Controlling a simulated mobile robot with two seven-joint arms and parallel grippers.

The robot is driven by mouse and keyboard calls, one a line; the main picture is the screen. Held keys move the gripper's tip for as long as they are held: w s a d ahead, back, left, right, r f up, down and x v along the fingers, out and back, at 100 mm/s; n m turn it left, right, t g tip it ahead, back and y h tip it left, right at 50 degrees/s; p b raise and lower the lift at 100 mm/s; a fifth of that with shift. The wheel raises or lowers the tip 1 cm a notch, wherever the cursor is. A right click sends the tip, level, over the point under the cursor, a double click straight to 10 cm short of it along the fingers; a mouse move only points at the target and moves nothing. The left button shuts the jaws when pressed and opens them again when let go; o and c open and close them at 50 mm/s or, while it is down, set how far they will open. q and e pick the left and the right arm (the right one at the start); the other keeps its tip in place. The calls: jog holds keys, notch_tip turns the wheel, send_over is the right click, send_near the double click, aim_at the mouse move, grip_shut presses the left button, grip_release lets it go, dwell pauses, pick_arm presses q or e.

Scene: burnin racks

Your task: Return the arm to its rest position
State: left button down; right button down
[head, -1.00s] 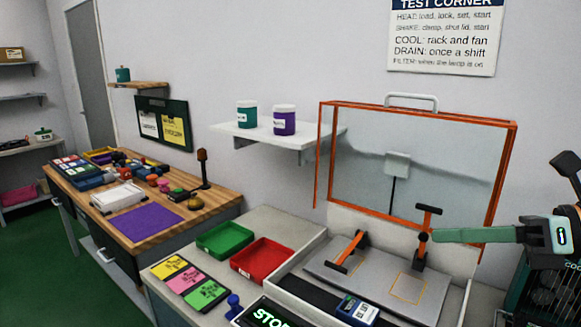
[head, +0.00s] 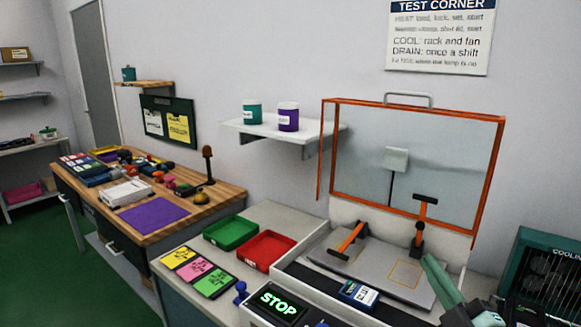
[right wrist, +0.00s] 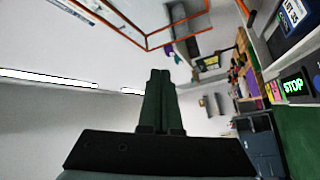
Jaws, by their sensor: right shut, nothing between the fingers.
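My right gripper (head: 432,264) shows at the lower right of the head view, in front of the test station. Its green fingers are closed together, point up and to the left, and hold nothing. In the right wrist view the right gripper (right wrist: 159,74) is also shut, with only wall and ceiling behind its tips. My left gripper is not in view.
The test station's orange-framed clear lid (head: 497,180) stands open. Green (head: 231,232) and red (head: 267,250) trays sit left. A cooling rack (head: 545,268) stands right.

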jog(key=s+d+f+m+g+h, duration=0.1)
jog(key=s+f+m+g+h, duration=0.15)
jog(key=f, duration=0.35)
jog(key=s+d+f+m+g+h, duration=0.1)
jog(key=s+f+m+g, duration=0.1)
jog(key=f+m+g, duration=0.3)
jog(key=s+a+f+m+g, duration=0.2)
jog(key=s+f+g, duration=0.3)
jog(key=s+f, duration=0.55)
jog(key=s+a+f+m+g, duration=0.2)
jog(key=s+a+f+g, duration=0.15)
jog(key=s+f, duration=0.65)
jog(key=w+a+f+t+y, duration=0.1)
jog(key=f+t, duration=0.1)
jog(key=f, duration=0.3)
jog(key=w+a+f+t+y, duration=0.2)
jog(key=f+t, duration=0.1)
jog(key=f, duration=0.2)
jog(key=shift+w+a+b, duration=0.3)
jog(key=shift+b, duration=0.1)
